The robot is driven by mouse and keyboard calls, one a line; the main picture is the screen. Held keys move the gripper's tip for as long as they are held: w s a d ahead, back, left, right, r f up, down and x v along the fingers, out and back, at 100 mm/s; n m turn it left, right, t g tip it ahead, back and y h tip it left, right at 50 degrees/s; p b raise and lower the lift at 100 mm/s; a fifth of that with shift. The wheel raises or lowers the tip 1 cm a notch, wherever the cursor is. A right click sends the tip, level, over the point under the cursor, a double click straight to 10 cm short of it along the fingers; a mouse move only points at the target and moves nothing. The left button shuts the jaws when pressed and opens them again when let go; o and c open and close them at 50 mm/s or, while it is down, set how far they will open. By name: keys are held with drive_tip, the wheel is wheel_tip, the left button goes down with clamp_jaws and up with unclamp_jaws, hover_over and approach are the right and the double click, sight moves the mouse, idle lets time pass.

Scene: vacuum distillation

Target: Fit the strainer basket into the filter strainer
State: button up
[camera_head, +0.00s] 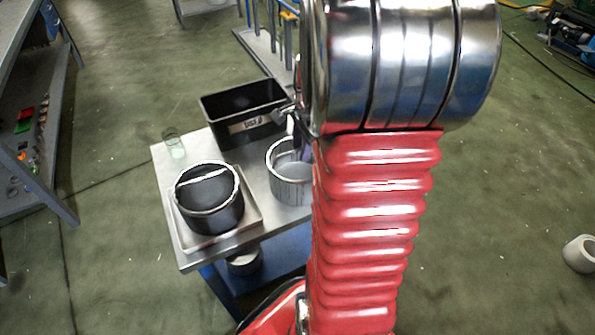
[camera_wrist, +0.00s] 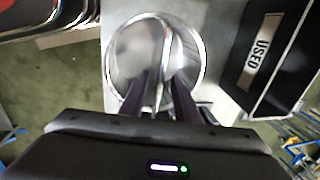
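The strainer basket (camera_head: 290,187) is a grey metal cylinder with a bright rim, standing on the metal table. My arm hides its right part in the head view. In the wrist view the basket (camera_wrist: 130,52) shows from above, with a thin handle bar across its mouth. My gripper (camera_wrist: 161,82) is over the basket, its two dark fingers apart on either side of the bar, with gaps showing. The gripper is mostly hidden in the head view. The filter strainer (camera_head: 211,217) appears to be the dark round vessel with a metal rim, left of the basket, with a pale bar inside its mouth.
The vessel stands in a shallow square tray (camera_head: 250,226). A black bin (camera_head: 225,104) labelled "USED" is behind the basket. A shelf unit (camera_head: 30,125) is at left; open floor surrounds the table.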

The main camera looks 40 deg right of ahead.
drive_tip(key=shift+c, duration=0.4)
clamp_jaws()
idle(1.0)
